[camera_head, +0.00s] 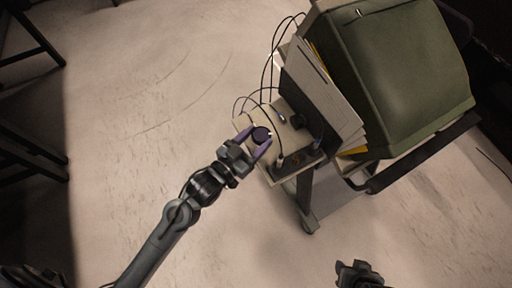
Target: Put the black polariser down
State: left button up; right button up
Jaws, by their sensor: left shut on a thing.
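The black polariser (261,134) shows as a small dark round disc between the purple fingertips of my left gripper (260,136). The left gripper is shut on it, over the near left end of a small pale shelf (243,124) on a cart. From this high view I cannot tell whether the disc touches the shelf or is just above it. My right gripper (358,274) is at the bottom edge, away from the cart; its fingers are too dark to read.
The shelf also carries a small dark object (297,121), a dark box with connectors (297,159) and thin black cables (268,62). Upright folders (318,85) and a large green case (400,75) stand behind. Open floor (150,90) lies to the left.

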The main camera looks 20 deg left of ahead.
aim_at(255, 148)
pick_arm(q)
notch_tip(255, 148, down, 4)
jog(key=shift+r+b, duration=0.1)
jog(key=shift+b, duration=0.8)
jog(key=shift+f, duration=0.45)
jog(key=shift+r, duration=0.1)
jog(key=o, duration=1)
jog(key=shift+f, duration=0.2)
jog(key=shift+o, duration=0.2)
